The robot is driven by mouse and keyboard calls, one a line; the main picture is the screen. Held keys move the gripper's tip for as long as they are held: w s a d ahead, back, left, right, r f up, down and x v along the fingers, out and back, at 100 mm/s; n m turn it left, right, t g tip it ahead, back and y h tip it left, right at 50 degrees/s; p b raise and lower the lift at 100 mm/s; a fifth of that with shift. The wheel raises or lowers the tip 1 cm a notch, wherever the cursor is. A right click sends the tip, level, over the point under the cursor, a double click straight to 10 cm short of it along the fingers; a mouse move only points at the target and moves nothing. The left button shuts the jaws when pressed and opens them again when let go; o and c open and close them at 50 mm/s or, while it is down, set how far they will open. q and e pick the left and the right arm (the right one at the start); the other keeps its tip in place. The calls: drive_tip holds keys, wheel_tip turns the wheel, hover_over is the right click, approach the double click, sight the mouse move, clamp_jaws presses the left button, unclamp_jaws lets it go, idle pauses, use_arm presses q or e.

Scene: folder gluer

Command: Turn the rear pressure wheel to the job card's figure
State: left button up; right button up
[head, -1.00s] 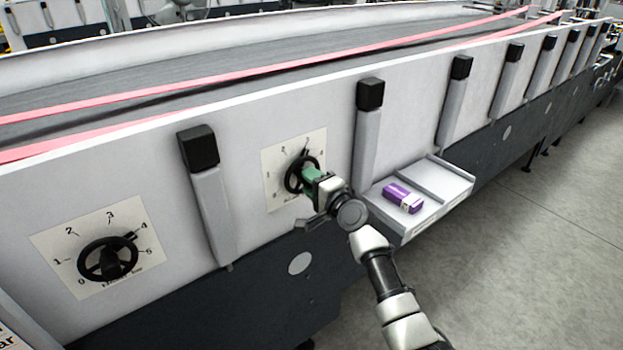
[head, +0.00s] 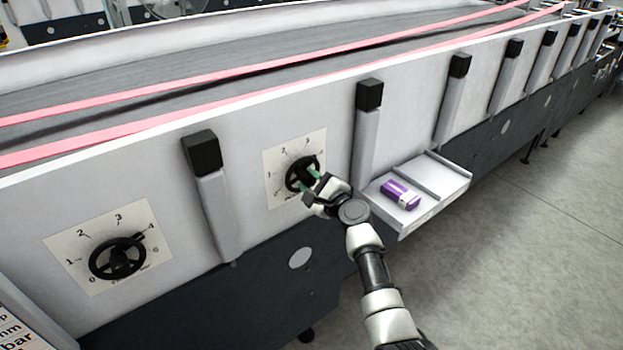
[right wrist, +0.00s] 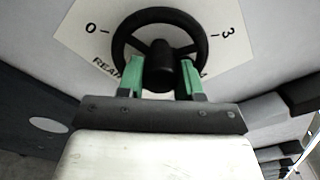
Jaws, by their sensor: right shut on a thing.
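The rear pressure wheel (head: 301,174) is a black handwheel on a cream dial plate (head: 277,186) on the machine's side. In the right wrist view the wheel (right wrist: 203,38) fills the top middle, over lettering starting "REA" and the figures 0 and 3. My right gripper (head: 313,181) has green fingers on either side of the wheel's central hub (right wrist: 160,68), shut on it. The wheel's pointer and its reading cannot be made out. A sheet (head: 18,325) with "mm" and "bar" shows at the lower left; its figures are cut off. My left gripper is not seen.
A second black wheel (head: 118,258) with a 0 to 5 dial is on the left, its pointer near 4. Upright posts with black caps (head: 202,153) flank the dials. A shelf (head: 447,174) holding a purple item (head: 400,193) juts out beside my right arm.

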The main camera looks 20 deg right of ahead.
drive_tip(key=shift+f+m, duration=0.1)
drive_tip(key=shift+m, duration=0.3)
drive_tip(key=o, duration=0.9)
drive_tip(key=b+v, duration=0.1)
drive_tip(key=v, duration=0.9)
drive_tip(key=shift+s+d, duration=0.1)
drive_tip(key=shift+s, duration=0.3)
